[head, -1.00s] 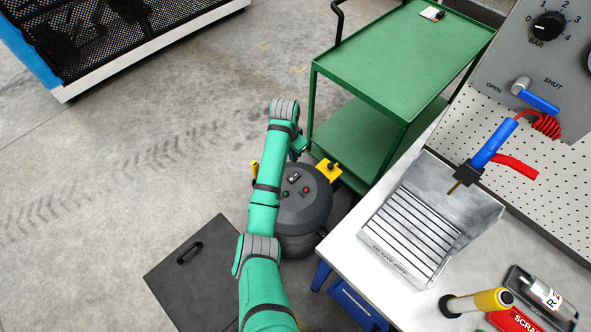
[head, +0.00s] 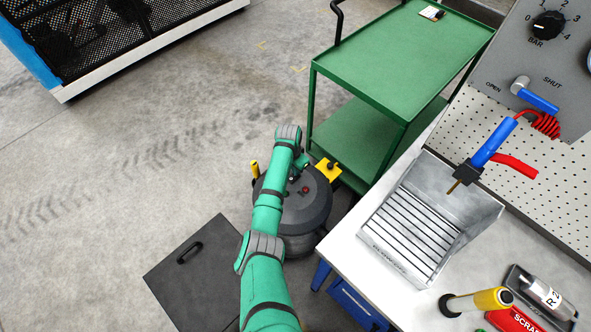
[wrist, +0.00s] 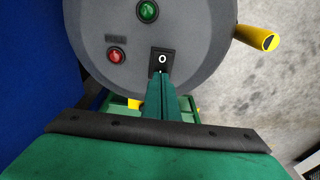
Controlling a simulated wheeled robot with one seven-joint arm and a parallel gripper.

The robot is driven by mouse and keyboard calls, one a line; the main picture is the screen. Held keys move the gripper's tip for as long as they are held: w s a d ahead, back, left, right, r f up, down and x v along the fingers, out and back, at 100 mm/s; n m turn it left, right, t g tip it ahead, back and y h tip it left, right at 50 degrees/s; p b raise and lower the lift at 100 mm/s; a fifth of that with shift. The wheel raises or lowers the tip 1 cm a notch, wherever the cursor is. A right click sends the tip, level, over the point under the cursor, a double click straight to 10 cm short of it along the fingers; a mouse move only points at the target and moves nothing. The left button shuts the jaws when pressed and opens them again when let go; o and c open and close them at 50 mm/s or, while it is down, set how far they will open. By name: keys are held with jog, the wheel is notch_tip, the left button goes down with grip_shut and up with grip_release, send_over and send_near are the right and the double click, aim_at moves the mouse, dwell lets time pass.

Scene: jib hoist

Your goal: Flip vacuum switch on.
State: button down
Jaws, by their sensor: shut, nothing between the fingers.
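The vacuum (head: 312,208) is a dark grey drum on the floor, with my arm crossing over its lid. In the wrist view its lid (wrist: 205,45) fills the upper middle. It bears a black rocker switch (wrist: 162,59) with a white "O" on its visible end, a red button or lamp (wrist: 116,55) and a green one (wrist: 148,11). My gripper (wrist: 161,76) is shut and empty. Its fingertips overlap the near end of the switch in the wrist view and hide it; I cannot tell whether they touch. In the head view my arm hides the switch.
A yellow-ended handle (wrist: 262,39) sticks out beside the vacuum lid. A green cart (head: 395,55) stands close behind the vacuum, and a white workbench (head: 355,240) is to its right. A dark mat or panel (head: 195,270) lies on the floor at front left.

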jog(key=shift+f, duration=0.1)
jog(key=shift+d+f, duration=0.1)
jog(key=shift+f, duration=0.05)
dwell(0.4)
jog(key=shift+s+a+r, duration=0.3)
jog(key=shift+s+a, duration=0.15)
jog(key=shift+a, duration=0.15)
jog(key=shift+r, duration=0.1)
notch_tip(320, 180, up, 14)
jog(key=w+d, duration=0.1)
jog(key=shift+d, duration=0.15)
jog(key=shift+w+f, duration=0.1)
jog(key=shift+f, duration=0.1)
dwell(0.5)
